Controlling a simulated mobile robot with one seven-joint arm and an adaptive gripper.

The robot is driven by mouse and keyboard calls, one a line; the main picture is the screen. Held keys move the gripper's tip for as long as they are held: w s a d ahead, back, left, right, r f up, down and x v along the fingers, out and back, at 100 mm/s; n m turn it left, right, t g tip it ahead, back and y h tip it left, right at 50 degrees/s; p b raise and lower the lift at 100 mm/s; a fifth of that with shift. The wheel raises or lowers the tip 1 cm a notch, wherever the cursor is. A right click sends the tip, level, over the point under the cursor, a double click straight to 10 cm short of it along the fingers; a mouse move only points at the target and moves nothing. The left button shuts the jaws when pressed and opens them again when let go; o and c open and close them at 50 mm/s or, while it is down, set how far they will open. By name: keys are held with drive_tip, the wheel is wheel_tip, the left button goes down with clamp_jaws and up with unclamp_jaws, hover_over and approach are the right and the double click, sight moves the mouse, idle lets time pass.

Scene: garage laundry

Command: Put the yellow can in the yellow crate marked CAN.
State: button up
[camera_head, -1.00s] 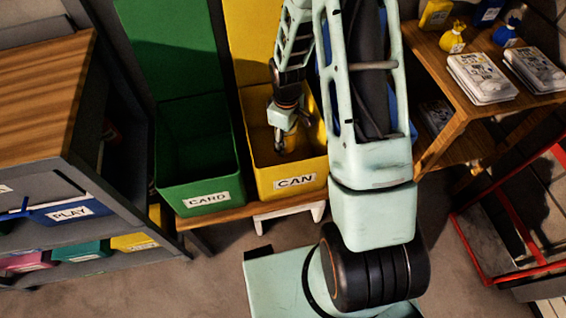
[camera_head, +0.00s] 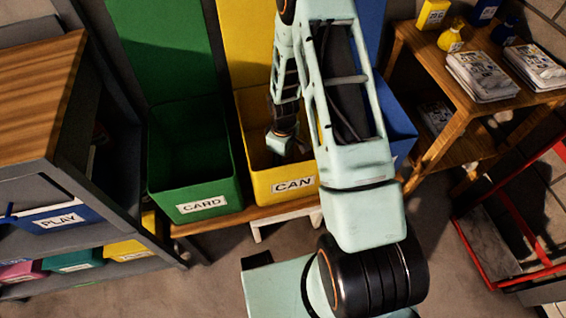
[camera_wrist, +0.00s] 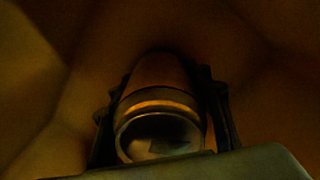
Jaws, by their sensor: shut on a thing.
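The yellow crate marked CAN (camera_head: 261,188) stands on a low wooden bench in the head view, with its lid raised behind it. My gripper (camera_wrist: 162,108) is down inside this crate, and its fingertips are hidden in the head view. In the wrist view the two dark fingers stand on either side of the can (camera_wrist: 158,78) and are shut on it. The can looks dark amber in the dim light, with its round end facing the camera. I cannot tell whether it touches the crate's bottom.
A green crate marked CARD (camera_head: 209,190) stands left of the yellow one, and a blue crate (camera_head: 402,130) stands right, partly behind my arm. A drawer cabinet (camera_head: 30,110) is at left. A wooden table (camera_head: 425,50) and a red-framed cart (camera_head: 520,225) are at right.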

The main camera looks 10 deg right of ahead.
drive_tip(key=shift+f, duration=0.1)
drive_tip(key=shift+f+b, duration=0.3)
drive_tip(key=shift+b, duration=0.05)
drive_tip(key=o, duration=0.8)
drive_tip(key=shift+r, duration=0.1)
wheel_tip(320, 180, up, 13)
drive_tip(key=p, duration=0.4)
drive_tip(key=shift+f, duration=0.2)
